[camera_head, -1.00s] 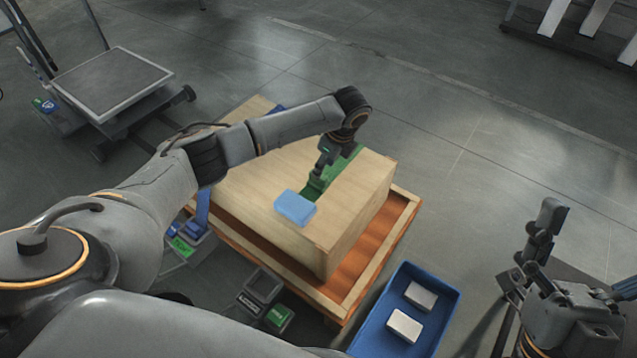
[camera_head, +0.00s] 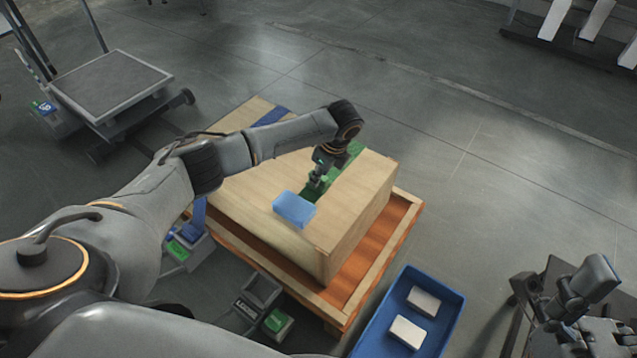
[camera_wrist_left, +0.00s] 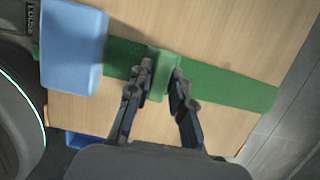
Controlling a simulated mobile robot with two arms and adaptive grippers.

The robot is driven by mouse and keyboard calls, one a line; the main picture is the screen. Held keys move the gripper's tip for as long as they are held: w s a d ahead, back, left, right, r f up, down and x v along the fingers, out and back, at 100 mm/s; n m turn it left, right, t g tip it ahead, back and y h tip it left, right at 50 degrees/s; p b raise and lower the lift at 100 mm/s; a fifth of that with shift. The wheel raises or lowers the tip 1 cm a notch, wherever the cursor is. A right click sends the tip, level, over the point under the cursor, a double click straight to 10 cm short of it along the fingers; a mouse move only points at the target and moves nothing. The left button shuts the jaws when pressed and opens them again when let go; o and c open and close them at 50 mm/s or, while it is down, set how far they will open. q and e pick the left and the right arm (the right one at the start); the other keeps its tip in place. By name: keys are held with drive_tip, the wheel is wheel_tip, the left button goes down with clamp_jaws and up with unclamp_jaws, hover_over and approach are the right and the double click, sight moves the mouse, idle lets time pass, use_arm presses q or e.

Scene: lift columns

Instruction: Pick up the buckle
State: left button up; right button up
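The green buckle (camera_wrist_left: 160,80) sits on a green strap (camera_wrist_left: 230,84) that crosses the top of a wooden crate. The strap also shows in the head view (camera_head: 344,160). My left gripper (camera_head: 314,184) is low over the crate top. In the left wrist view its fingers (camera_wrist_left: 161,78) stand on either side of the buckle, close to its edges; whether both press on it cannot be told. The buckle is not clear in the head view. My right gripper (camera_head: 592,280) is at the lower right, away from the crate, its finger opening unclear.
A light blue block (camera_head: 294,210) lies on the wooden crate (camera_head: 270,180) beside the strap. The crate stands on an orange-brown pallet (camera_head: 380,243). A blue bin (camera_head: 448,318) with two white boxes stands nearby. A platform cart (camera_head: 112,85) is at the upper left.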

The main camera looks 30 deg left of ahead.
use_arm(q)
clamp_jaws()
